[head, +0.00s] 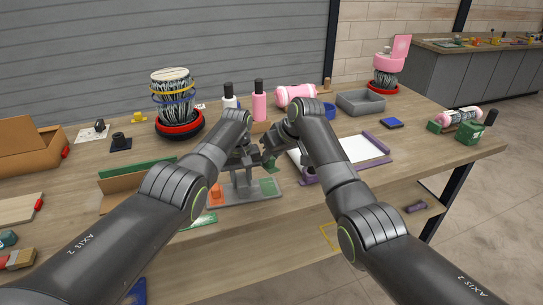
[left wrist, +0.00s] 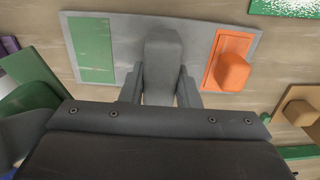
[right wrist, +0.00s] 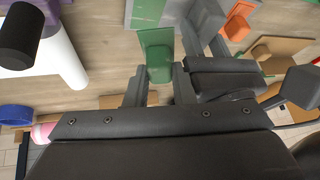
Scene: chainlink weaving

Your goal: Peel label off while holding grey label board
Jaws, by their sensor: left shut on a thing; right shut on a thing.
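The grey label board (head: 256,196) lies on the table in the head view, with an orange block on an orange patch (head: 216,195) at its left and a flat green patch (head: 267,187) at its right. My left gripper (left wrist: 160,90) is shut on the board's grey upright grip (left wrist: 163,55), between the two patches. My right gripper (right wrist: 157,78) is shut on a green piece (right wrist: 157,50) and holds it above and beside the board. The flat green patch also shows on the board in the right wrist view (right wrist: 149,10). My arms partly hide the grip in the head view.
A purple-edged white sheet or tray (head: 362,150) lies to the right of my right gripper. A pink bottle (head: 259,106) and a dark-capped white bottle (head: 229,97) stand behind. A cardboard piece (head: 130,187) lies left. The table's front edge is close to the board.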

